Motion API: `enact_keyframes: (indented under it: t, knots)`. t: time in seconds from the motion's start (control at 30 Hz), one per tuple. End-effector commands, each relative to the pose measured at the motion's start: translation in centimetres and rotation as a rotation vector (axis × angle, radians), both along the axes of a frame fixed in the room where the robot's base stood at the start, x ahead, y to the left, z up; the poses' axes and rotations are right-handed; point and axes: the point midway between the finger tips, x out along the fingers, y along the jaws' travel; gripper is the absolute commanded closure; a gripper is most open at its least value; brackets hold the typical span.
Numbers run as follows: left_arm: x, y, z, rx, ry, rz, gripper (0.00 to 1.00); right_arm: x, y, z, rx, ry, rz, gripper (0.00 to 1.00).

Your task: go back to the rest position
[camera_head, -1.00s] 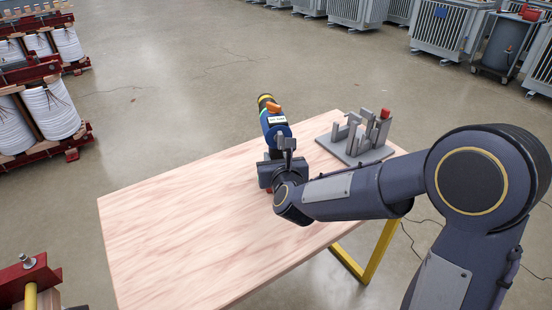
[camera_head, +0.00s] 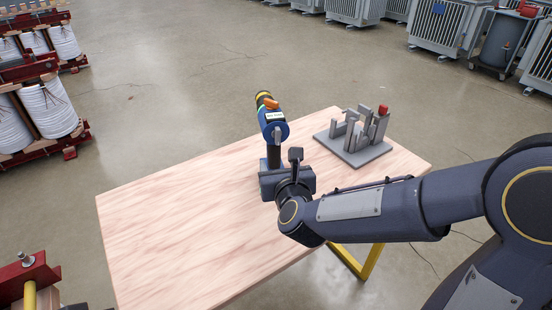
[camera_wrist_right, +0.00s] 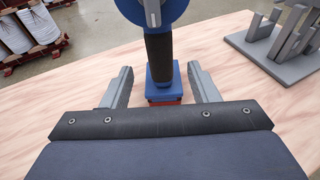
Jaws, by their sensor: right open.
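A blue power tool (camera_head: 272,122) with a black handle and yellow and orange parts stands upright on the light wooden table (camera_head: 160,220). My right gripper (camera_head: 275,165) is at the near side of the tool, and its fingers are mostly hidden in the head view. In the right wrist view my gripper (camera_wrist_right: 160,68) is open, with one finger on each side of the tool's black handle (camera_wrist_right: 159,55) and clear gaps between. The tool's blue and red foot (camera_wrist_right: 163,84) shows between the fingers. My left gripper is in neither view.
A grey fixture (camera_head: 355,138) with upright posts and a red tip stands on the table's far right corner. The left and front of the table are bare. White coils (camera_head: 48,108) on red frames stand at the left, and grey transformers (camera_head: 450,28) stand far back.

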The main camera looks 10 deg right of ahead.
Motion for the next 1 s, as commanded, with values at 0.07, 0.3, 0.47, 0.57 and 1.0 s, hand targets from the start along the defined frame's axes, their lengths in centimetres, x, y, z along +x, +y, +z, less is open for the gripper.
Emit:
enact_keyframes:
  t: [0.07,0.3,0.47,0.57,1.0]
  knots:
    - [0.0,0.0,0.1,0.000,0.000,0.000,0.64,-0.8,0.0,0.3,0.001,-0.001,-0.001,0.46]
    - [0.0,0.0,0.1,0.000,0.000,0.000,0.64,-1.4,0.0,0.4,-0.001,-0.001,-0.002,0.46]
    - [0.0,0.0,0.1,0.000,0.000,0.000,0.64,-1.4,0.0,0.4,0.000,-0.001,-0.001,0.46]
    - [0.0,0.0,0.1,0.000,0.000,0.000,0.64,-1.4,0.0,0.4,0.000,-0.001,-0.001,0.46]
    - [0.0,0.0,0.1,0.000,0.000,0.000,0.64,-4.9,-1.6,2.0,-0.534,0.024,0.395,0.46]
